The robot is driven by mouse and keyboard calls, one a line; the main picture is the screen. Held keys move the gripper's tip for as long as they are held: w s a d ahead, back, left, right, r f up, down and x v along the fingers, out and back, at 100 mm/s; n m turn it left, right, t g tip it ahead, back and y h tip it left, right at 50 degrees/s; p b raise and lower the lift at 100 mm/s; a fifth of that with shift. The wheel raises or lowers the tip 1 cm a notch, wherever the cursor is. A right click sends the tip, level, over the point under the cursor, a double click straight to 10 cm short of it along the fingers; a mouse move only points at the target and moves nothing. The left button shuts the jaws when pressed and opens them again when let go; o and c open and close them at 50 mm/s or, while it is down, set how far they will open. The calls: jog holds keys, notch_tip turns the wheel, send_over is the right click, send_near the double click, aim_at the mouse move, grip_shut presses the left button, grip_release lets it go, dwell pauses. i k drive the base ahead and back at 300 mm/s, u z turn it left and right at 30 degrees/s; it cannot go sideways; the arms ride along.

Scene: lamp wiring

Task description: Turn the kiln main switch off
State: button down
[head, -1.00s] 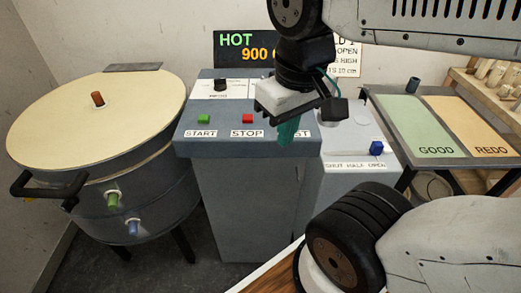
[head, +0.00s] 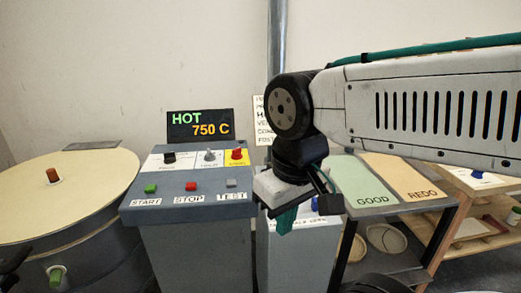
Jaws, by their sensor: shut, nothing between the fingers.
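The grey control panel (head: 235,207) stands left of centre in the head view. A red knob (head: 237,154) sits on a yellow plate at its right end; a grey lever-like knob (head: 209,156) and a black knob (head: 169,158) are to its left. Their labels are too small to read, so I cannot tell which is the main switch. My gripper (head: 285,221) is shut and empty, teal tips pointing down. In the picture it is right of and below the red knob, over the lower cabinet beside the panel.
The display (head: 200,125) reads HOT 750 C. Green START (head: 150,188), red STOP (head: 191,186) and grey TEST (head: 231,183) buttons line the panel front. The round kiln (head: 85,205) stands left. The GOOD/REDO table (head: 365,201) and a wooden shelf (head: 455,216) stand right.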

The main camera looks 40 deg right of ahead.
aim_at(236, 155)
jog(key=z, duration=0.4)
jog(key=i, duration=0.4)
jog(key=z, duration=0.05)
jog(key=k, duration=1.3)
jog(key=u, duration=0.7)
jog(key=i, duration=1.75)
jog(key=z, duration=0.7)
